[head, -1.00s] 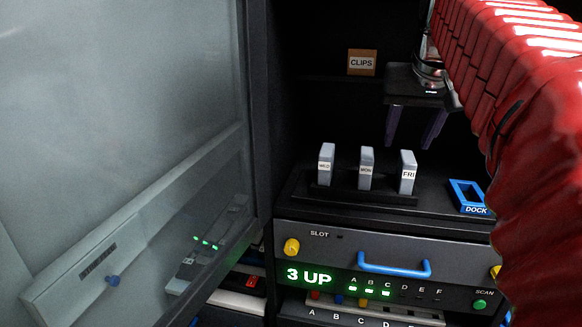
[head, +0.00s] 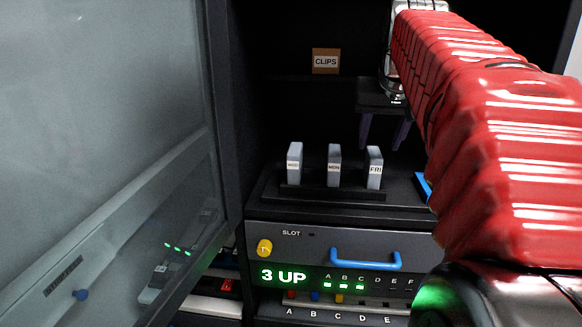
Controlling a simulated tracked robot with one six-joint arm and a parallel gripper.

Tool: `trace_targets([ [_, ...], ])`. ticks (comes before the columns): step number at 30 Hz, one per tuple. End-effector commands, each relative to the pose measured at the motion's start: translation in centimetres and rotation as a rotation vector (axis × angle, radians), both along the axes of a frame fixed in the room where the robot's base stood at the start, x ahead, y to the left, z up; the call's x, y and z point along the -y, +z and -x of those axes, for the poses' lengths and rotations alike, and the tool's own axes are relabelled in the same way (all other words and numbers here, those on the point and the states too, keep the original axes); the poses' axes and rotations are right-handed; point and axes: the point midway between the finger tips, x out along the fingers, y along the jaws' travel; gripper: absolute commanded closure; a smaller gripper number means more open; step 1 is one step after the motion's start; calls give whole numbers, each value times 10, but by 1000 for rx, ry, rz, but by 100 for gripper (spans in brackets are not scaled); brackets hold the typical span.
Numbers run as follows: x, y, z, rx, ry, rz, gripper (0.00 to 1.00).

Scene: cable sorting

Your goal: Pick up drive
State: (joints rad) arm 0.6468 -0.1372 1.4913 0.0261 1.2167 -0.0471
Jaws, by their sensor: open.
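Three grey upright drives stand in a row in a dark holder (head: 330,193) on top of the rack unit. The left drive (head: 294,163) has a label that is hard to read, the middle drive (head: 334,166) reads MON, and the right drive (head: 375,168) reads FRI. My gripper (head: 384,143) is open and empty, its two dark fingers pointing down. In the picture it sits above and slightly right of the FRI drive, apart from it. My red-sleeved arm covers the right side, and part of my gripper's upper body.
A blue dock (head: 423,186) is mostly hidden behind my arm. A glass door (head: 100,120) stands at left. A CLIPS box (head: 326,61) is behind.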

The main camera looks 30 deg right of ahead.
Motion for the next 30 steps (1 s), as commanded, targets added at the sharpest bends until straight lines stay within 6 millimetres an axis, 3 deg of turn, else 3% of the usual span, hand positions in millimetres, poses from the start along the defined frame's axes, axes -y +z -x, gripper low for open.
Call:
trace_targets([
  [6, 8, -24, -12, -2, 0, -1, 55],
  [20, 10, -29, -15, -2, 0, -1, 55],
  [30, 18, -66, -30, -3, 1, -1, 55],
])
